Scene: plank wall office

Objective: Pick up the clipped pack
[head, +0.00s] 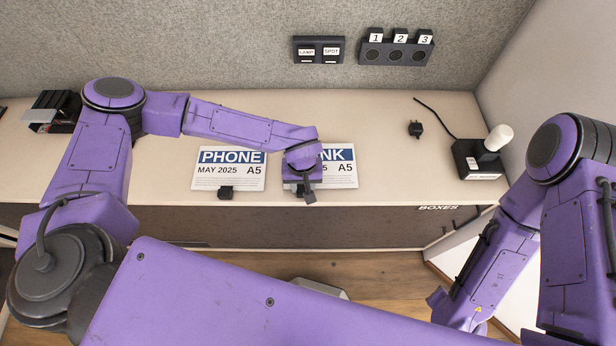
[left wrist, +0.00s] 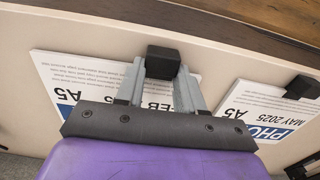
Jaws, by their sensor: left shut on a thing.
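Two white A5 packs with blue headings lie side by side near the front edge of the desk. The right pack (head: 341,178), its heading partly hidden and ending in "NK", lies under my left gripper (head: 307,192). In the left wrist view, the gripper's grey fingers (left wrist: 160,85) are shut on the black clip (left wrist: 163,58) at this pack's edge. The pack looks flat on the desk. The left pack (head: 229,177) reads "PHONE MAY 2025" and has its own black clip (head: 225,192). My right gripper is not in view.
A black box with a white knob (head: 480,158) and a plug with a cable (head: 415,129) are at the desk's right. A dark device (head: 52,110) is at the far left. Labelled panels (head: 396,50) hang on the wall. The desk behind the packs is clear.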

